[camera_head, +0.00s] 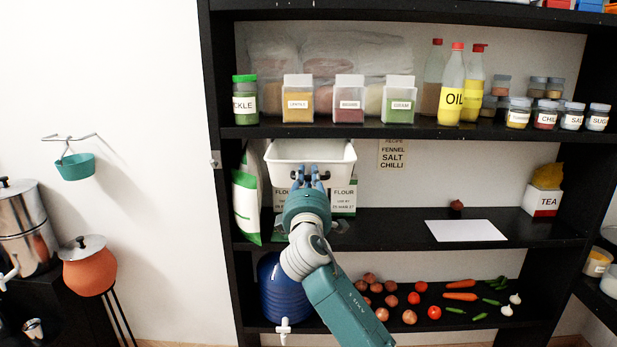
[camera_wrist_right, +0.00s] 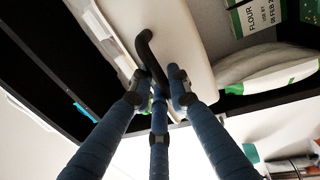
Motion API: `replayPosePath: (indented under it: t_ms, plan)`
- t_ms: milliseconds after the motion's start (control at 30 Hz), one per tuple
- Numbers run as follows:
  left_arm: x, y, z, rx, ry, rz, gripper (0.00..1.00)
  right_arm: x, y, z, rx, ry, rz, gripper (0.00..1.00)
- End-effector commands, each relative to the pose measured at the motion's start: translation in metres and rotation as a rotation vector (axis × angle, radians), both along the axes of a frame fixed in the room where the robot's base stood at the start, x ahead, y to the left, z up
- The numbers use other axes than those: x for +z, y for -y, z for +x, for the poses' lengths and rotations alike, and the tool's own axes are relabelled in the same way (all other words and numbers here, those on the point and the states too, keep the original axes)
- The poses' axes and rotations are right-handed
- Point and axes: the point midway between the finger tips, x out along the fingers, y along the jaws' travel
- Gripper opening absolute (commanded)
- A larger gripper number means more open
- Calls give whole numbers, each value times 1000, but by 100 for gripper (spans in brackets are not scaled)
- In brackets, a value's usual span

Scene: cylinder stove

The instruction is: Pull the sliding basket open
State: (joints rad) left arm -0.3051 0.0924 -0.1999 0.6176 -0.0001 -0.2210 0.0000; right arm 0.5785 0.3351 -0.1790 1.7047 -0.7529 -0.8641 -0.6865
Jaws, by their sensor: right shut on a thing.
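The white sliding basket (camera_head: 280,151) hangs under the upper shelf board, above the flour packs, in the head view. In the wrist view its pale front (camera_wrist_right: 185,40) fills the upper middle and carries a black curved handle (camera_wrist_right: 149,55). My right gripper (camera_head: 310,172) is at the basket's lower front, its blue fingers pointing at it. In the wrist view the fingers (camera_wrist_right: 160,92) are closed around the lower part of the handle. The gripper hides part of the basket front in the head view. How far the basket stands out is hard to tell. My left gripper is not in view.
Flour packs (camera_head: 343,197) stand below the basket, and a green-white bag (camera_head: 245,195) stands to the left. Jars (camera_head: 298,100) and an oil bottle (camera_head: 451,90) line the shelf above. A white sheet (camera_head: 466,230) lies right. The black shelf upright (camera_head: 222,180) is at left.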

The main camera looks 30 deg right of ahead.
Motion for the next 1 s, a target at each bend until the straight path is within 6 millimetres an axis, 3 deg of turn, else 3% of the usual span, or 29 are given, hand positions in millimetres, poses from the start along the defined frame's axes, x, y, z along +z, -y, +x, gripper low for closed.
replayPosePath:
  t_ms: [133,400,433,500,533,833,1000]
  plan:
    - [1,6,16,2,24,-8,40,1,0,0,0,2,0,0]
    - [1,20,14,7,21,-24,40,1,0,0,1,2,0,0]
    - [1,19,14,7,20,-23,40,1,0,0,1,2,0,18]
    - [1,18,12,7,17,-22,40,1,0,0,1,2,0,32]
    - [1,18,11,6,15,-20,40,1,0,0,1,2,-1,35]
    - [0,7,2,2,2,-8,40,1,-1,-1,1,3,-1,35]
    - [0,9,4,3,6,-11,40,-3,-11,-16,3,2,-1,35]
